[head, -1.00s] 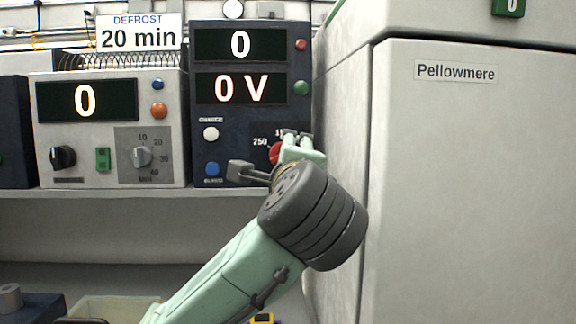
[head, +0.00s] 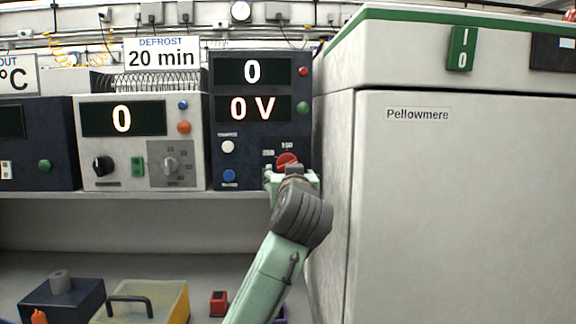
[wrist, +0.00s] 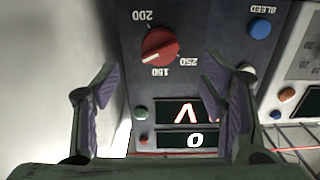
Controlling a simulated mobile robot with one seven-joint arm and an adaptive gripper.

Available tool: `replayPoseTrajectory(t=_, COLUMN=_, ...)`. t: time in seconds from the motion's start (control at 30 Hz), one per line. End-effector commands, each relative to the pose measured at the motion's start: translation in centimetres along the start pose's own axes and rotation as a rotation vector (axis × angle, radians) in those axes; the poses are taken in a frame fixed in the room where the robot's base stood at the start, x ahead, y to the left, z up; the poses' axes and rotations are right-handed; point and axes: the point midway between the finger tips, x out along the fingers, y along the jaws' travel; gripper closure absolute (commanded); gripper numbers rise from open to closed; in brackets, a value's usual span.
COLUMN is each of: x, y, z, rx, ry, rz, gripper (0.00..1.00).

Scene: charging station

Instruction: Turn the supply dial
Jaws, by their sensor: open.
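The supply is a dark blue unit (head: 262,133) on the shelf, its two displays reading 0 and 0 V. Its red dial (head: 287,160) sits at the lower right of its front, partly hidden by my gripper. In the wrist view, upside down, the red dial (wrist: 161,46) shows whole, with a white mark toward the lower left and 150, 200 and 250 printed around it. My gripper (wrist: 160,78) is open and empty, its fingers spread wide to either side of the dial's line and apart from it. In the head view my gripper (head: 291,178) is just in front of the dial.
A large pale cabinet (head: 450,200) labelled Pellowmere stands close at right. Left of the supply is a pale unit (head: 143,142) reading 0, with a DEFROST 20 min sign (head: 161,54) above. A blue button (wrist: 260,29) is near the right finger.

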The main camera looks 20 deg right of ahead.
Motion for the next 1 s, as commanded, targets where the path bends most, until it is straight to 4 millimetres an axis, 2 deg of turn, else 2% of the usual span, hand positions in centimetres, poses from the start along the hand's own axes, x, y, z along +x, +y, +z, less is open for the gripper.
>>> replayPoseTrajectory(t=0.2, x=4.3, y=-0.1, z=-0.3, rx=0.002, ry=-0.003, rz=-0.002, gripper=0.34)
replayPoseTrajectory(t=0.43, x=7.7, y=-0.1, z=-0.2, rx=0.003, ry=-0.002, rz=-0.001, gripper=0.34)
replayPoseTrajectory(t=0.6, x=8.8, y=0.0, z=-0.1, rx=0.003, ry=-0.001, rz=0.0, gripper=0.34)
replayPoseTrajectory(t=0.87, x=8.9, y=0.0, z=0.0, rx=0.003, ry=0.0, rz=0.0, gripper=0.34)
replayPoseTrajectory(t=1.0, x=8.8, y=0.0, z=0.0, rx=0.003, ry=0.0, rz=0.0, gripper=0.43)
